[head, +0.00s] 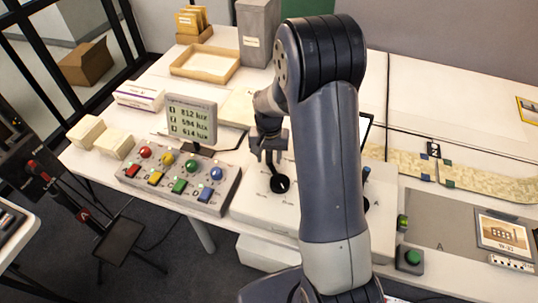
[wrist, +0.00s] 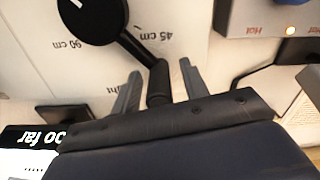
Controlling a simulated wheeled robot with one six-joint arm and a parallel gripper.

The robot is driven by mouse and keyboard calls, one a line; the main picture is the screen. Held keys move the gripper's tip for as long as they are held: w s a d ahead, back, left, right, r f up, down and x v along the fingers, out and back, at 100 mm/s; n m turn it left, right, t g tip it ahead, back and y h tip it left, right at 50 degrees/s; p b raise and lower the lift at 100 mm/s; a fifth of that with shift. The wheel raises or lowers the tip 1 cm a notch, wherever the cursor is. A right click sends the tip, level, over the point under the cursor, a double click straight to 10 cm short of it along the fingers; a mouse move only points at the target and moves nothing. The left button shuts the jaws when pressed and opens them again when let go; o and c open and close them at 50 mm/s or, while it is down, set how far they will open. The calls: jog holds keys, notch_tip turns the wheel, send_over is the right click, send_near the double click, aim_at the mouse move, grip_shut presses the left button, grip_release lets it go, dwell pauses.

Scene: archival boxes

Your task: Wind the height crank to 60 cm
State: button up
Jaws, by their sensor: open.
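The height crank (head: 280,184) is a black disc with an arm and an upright handle, on a white panel in the head view. In the wrist view its hub (wrist: 92,18) is at the upper left, and its arm runs down right, close to the "45 cm" label (wrist: 182,37). No 60 cm label is readable. My gripper (head: 268,157) is at the handle. In the wrist view its open fingers stand either side of the black handle (wrist: 158,84), with a gap visible on each side.
A button box (head: 180,183) with coloured knobs and a lux display (head: 191,119) stand left of the crank. My arm hides part of the table.

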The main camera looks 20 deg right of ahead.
grip_shut()
dwell(0.4)
